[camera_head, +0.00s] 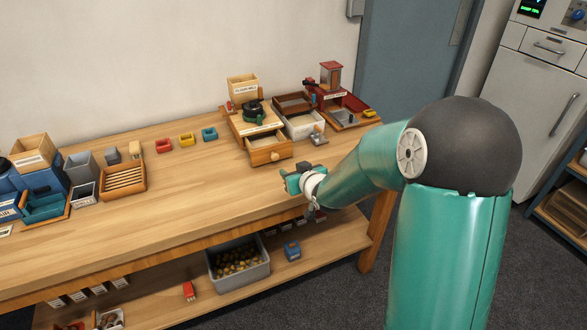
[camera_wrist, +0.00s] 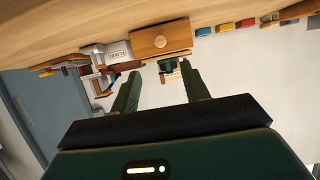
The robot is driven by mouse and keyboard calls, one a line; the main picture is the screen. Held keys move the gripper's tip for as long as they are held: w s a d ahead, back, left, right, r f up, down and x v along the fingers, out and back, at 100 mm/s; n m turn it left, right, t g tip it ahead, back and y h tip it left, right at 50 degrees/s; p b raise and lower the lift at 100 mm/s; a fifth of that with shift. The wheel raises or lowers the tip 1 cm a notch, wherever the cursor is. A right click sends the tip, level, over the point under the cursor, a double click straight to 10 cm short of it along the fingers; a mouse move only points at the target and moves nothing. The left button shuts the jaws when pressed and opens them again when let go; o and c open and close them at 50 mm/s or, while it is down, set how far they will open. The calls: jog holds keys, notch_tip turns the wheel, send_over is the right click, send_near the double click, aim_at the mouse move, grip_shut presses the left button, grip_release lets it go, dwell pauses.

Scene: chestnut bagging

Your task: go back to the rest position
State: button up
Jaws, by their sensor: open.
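My gripper (camera_head: 292,182) is open and empty above the right part of the wooden table (camera_head: 215,195), in front of the flour mill. In the wrist view my gripper (camera_wrist: 162,85) shows its two green fingers spread apart with nothing between them. That view is upside down, with the tabletop along the top. My teal arm reaches in from the right in the head view.
The flour mill (camera_head: 243,84) has its drawer (camera_head: 270,153) pulled out. A white bin (camera_head: 303,127) and a red machine (camera_head: 331,75) stand beside it. Small coloured trays (camera_head: 187,139) line the back. A grey crate of chestnuts (camera_head: 222,286) sits on the lower shelf. The table's middle is clear.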

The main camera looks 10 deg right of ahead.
jog(key=s+d+r+m+g+h, duration=0.1)
jog(key=s+d+r+g+h, duration=0.25)
jog(key=s+r, duration=0.95)
jog(key=s+a+r+m+g, duration=0.1)
jog(key=s+g, duration=0.3)
jog(key=s, duration=1.7)
jog(key=shift+s+a+m, duration=0.2)
jog(key=shift+a+m, duration=0.1)
jog(key=shift+a, duration=0.1)
